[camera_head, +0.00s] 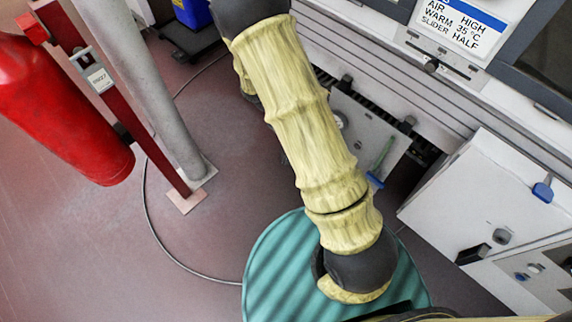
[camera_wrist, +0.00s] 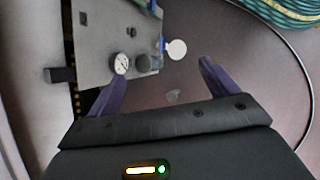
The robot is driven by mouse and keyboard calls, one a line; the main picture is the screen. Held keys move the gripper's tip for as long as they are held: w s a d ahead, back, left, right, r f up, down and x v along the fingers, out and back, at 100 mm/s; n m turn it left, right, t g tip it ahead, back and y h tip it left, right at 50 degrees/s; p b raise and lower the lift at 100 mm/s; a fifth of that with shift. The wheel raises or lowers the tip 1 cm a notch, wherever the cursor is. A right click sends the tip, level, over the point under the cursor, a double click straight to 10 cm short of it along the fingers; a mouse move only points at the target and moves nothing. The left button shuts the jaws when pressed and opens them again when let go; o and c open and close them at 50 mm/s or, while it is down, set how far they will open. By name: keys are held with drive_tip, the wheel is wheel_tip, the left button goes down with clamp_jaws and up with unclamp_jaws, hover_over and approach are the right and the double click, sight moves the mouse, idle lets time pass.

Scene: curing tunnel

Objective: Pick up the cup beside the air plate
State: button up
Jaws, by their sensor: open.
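My gripper (camera_wrist: 163,72) is open and empty in the wrist view, its two purple fingers spread apart. No thing is clearly recognisable as a cup. A small pale round disc (camera_wrist: 177,48) shows just beyond the fingers, and a dark round part (camera_wrist: 148,63) lies left of it; I cannot tell whether either is the cup. A grey panel (camera_wrist: 100,30) carries a round dial gauge (camera_wrist: 121,64). The panel also shows in the head view (camera_head: 372,128), partly behind my arm. A white plate (camera_head: 460,28) reading "AIR HIGH, WARM 35 °C, SLIDER HALF" is at the upper right.
A red extinguisher (camera_head: 62,105) and a grey post (camera_head: 150,80) stand at the left. A white cabinet (camera_head: 470,195) with handles is at the right. A teal ribbed round surface (camera_head: 280,270) lies below my arm. A cable (camera_head: 150,210) crosses the mostly open floor.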

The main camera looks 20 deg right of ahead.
drive_tip(key=w+a+f+n+t+h+b, duration=0.1)
drive_tip(key=w+f+n+t+b, duration=0.3)
drive_tip(key=f+b, duration=0.7)
drive_tip(key=w+a+f+n+t+h+b, duration=0.2)
drive_tip(key=w+a+f+n+t+b, duration=0.2)
drive_tip(key=f, duration=2.3)
drive_tip(key=w+a+f+n+t+h+b, duration=0.2)
drive_tip(key=w+f+n+t+b, duration=0.3)
drive_tip(key=f+n+b, duration=0.6)
drive_tip(key=shift+w+a+f+t+b, duration=0.15)
drive_tip(key=shift+f+t+b, duration=0.2)
drive_tip(key=shift+f+b, duration=0.9)
drive_tip(key=shift+s+a+f+t+b, duration=0.15)
drive_tip(key=shift+f+t+b, duration=0.25)
drive_tip(key=shift+f+b, duration=0.9)
drive_tip(key=shift+w+a+f+t+b, duration=0.15)
drive_tip(key=shift+f+t+b, duration=0.4)
drive_tip(key=shift+f, duration=1.15)
drive_tip(key=shift+r, duration=0.15)
